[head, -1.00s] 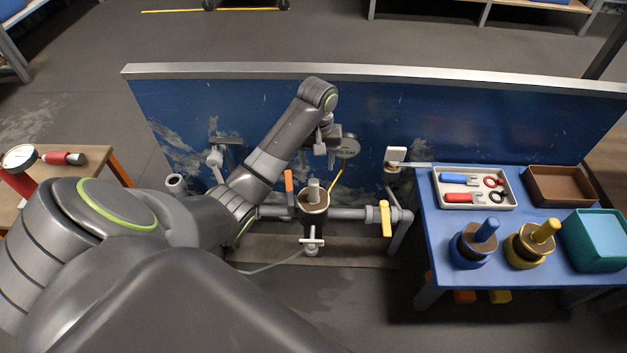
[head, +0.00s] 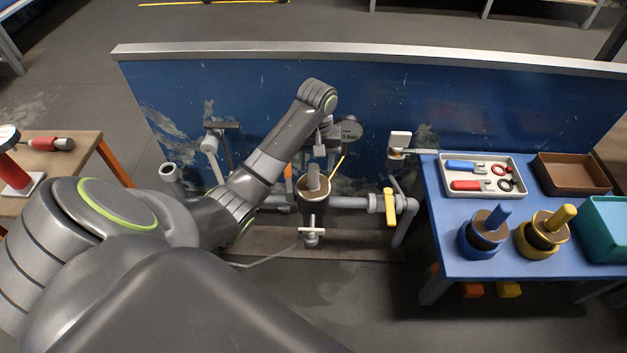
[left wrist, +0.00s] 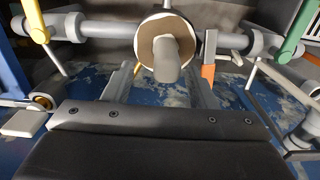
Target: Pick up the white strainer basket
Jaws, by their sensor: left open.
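A light grey-white cylinder (head: 313,177) stands upright in the open top of the dark strainer housing (head: 312,206) on the pipe; I cannot tell whether it is the strainer basket or part of it. In the left wrist view the cylinder (left wrist: 166,60) shows inside the housing's white-rimmed, tan opening (left wrist: 147,30). My left gripper (head: 325,150) hangs just behind the housing. Its two fingers are apart and empty in the left wrist view (left wrist: 163,78), pointing toward the cylinder. Contact cannot be made out. My right gripper is not in view.
A blue panel (head: 230,85) stands close behind the pipe. Yellow (head: 389,206) and orange (head: 288,172) valve handles flank the housing. A blue table (head: 438,225) at right holds a tool tray (head: 508,162), brown tray (head: 545,180) and teal bin (head: 590,215).

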